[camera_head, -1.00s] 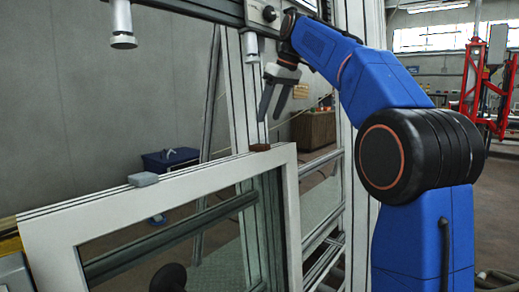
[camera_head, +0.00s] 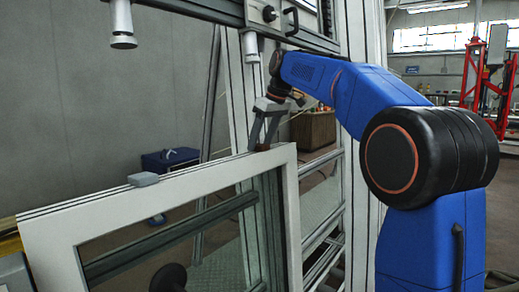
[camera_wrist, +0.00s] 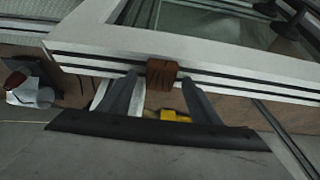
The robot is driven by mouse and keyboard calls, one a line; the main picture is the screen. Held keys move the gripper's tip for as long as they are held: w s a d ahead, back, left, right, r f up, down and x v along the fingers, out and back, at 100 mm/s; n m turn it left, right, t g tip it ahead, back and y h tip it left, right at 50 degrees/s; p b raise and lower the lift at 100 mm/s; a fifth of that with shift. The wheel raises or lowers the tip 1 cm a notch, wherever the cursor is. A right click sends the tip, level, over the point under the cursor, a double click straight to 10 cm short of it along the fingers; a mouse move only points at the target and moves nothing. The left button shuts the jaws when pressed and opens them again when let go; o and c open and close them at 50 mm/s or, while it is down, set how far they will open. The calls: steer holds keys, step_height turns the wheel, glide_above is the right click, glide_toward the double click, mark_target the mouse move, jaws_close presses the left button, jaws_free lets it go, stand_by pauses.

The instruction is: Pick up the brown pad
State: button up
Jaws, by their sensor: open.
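The brown pad (camera_wrist: 162,73) is a small brown block on the top edge of the white window frame (camera_wrist: 95,40). In the head view the pad (camera_head: 263,147) sits near the frame's right upper corner, partly hidden by my fingers. My gripper (camera_head: 262,143) points down over the pad, its fingers apart on either side. In the wrist view the fingers of my gripper (camera_wrist: 158,80) are open, with the pad between and just beyond their tips. I cannot tell whether either finger touches it.
A grey pad (camera_head: 144,179) lies on the frame's top edge to the left. Metal uprights (camera_head: 243,95) stand right behind the frame. A rail with white cylindrical parts (camera_head: 122,25) hangs above. A blue box (camera_head: 170,160) stands in the background.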

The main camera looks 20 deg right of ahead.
steer(key=c, duration=1.1)
steer(key=shift+c, duration=0.2)
